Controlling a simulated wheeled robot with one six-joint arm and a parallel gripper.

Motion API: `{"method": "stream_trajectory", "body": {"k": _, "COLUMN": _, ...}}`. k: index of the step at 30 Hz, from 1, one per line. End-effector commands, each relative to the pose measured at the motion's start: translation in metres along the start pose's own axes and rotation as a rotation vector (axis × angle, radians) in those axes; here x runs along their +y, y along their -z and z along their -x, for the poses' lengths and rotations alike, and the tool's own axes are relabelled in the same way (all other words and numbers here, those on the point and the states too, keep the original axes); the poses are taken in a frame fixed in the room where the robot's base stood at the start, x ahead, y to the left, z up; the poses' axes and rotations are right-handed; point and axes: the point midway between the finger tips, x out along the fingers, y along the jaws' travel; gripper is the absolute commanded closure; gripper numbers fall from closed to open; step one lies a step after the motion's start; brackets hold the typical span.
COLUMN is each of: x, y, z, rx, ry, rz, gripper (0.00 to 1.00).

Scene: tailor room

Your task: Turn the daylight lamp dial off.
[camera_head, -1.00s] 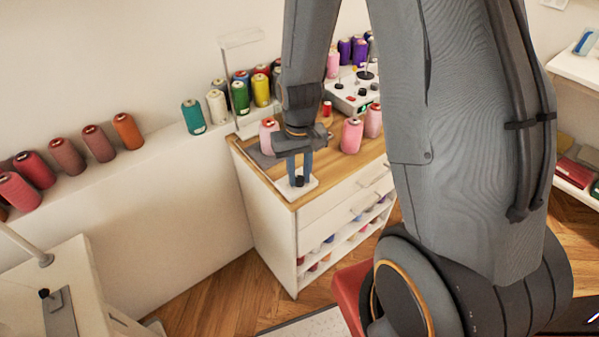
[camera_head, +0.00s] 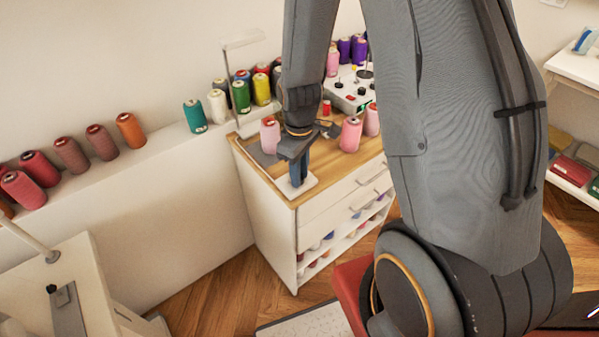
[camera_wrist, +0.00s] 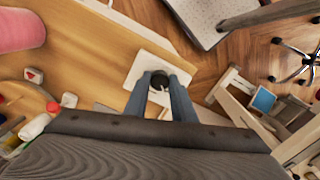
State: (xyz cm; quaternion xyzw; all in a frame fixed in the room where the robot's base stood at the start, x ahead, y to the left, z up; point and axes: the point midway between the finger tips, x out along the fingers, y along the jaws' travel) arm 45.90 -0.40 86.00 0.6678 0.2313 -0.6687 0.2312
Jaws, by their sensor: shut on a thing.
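A small round black dial (camera_wrist: 159,80) sits on a white base plate (camera_wrist: 143,66) on the wooden cabinet top, near its front corner. My gripper (camera_wrist: 160,88) points down and is shut on the dial, with one blue-grey finger on each side of it. In the head view my gripper (camera_head: 298,181) stands over the white plate (camera_head: 311,181), and its fingers hide the dial. A white lamp (camera_head: 244,40) with a flat head on a thin post rises behind the cabinet's back left corner. I cannot tell whether it is lit.
Pink thread spools (camera_head: 350,134) and a control box with knobs (camera_head: 350,92) stand farther back on the cabinet (camera_head: 322,222). More spools line the wall ledge. At lower left, another table holds a grey plate with a black knob (camera_head: 52,289). A pink spool (camera_wrist: 20,30) is close by.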

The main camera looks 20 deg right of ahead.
Motion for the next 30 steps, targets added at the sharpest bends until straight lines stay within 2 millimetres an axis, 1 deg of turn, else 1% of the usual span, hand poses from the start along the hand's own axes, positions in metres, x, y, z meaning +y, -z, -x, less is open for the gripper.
{"method": "stream_trajectory", "body": {"k": 15, "x": 0.0014, "y": 0.001, "z": 0.0016, "rx": 0.003, "ry": -0.003, "rz": 0.02, "gripper": 0.99}}
{"method": "stream_trajectory", "body": {"k": 16, "x": 0.0014, "y": 0.001, "z": 0.0016, "rx": 0.003, "ry": -0.003, "rz": 0.02, "gripper": 0.75}}
{"method": "stream_trajectory", "body": {"k": 19, "x": 0.0012, "y": 0.0008, "z": 0.0014, "rx": 0.003, "ry": -0.002, "rz": 0.019, "gripper": 0.58}}
{"method": "stream_trajectory", "body": {"k": 30, "x": 0.0007, "y": 0.0007, "z": 0.0031, "rx": 0.002, "ry": -0.002, "rz": 0.019, "gripper": 0.58}}
